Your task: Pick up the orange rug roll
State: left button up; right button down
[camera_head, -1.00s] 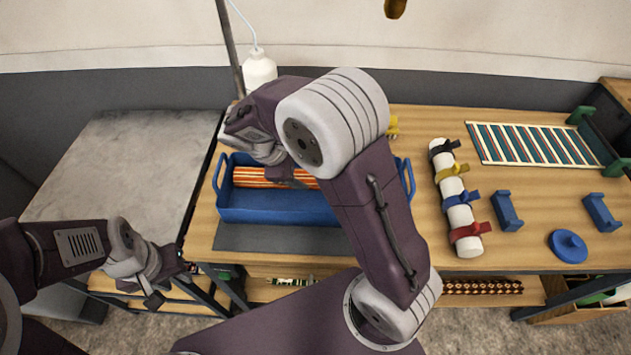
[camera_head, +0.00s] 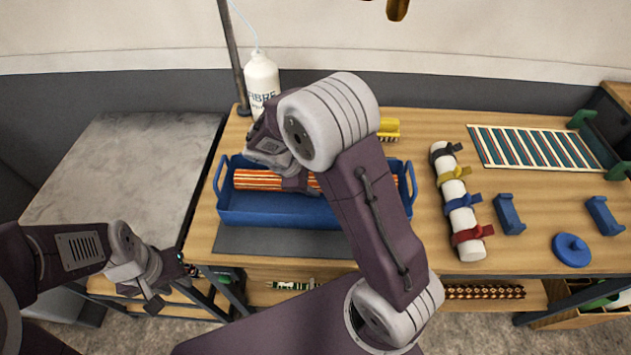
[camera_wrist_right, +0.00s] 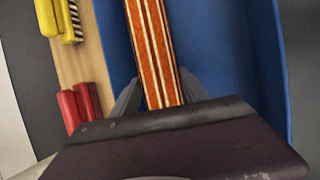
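The orange rug roll (camera_head: 258,180), striped with cream and dark red, lies lengthwise in the blue tray (camera_head: 285,215) on the bench. My right gripper (camera_head: 300,184) is low over the roll near its middle, and my arm hides part of it. In the right wrist view the roll (camera_wrist_right: 152,45) runs between the two fingers of my right gripper (camera_wrist_right: 160,85), one on each side. The fingers look open, close beside the roll; contact is not clear. My left gripper (camera_head: 143,298) is empty and apart from the tray, at the lower left, with its fingers apart.
A white bottle (camera_head: 262,82) stands behind the tray. A white roll with coloured straps (camera_head: 460,205), blue holders (camera_head: 508,214), a blue disc (camera_head: 571,249) and a striped rug (camera_head: 535,148) lie to the right. A grey slab (camera_head: 130,170) is at left.

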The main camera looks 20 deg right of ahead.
jog(key=shift+w+r, duration=0.1)
jog(key=shift+r, duration=0.35)
notch_tip(320, 180, up, 17)
jog(key=p, duration=0.3)
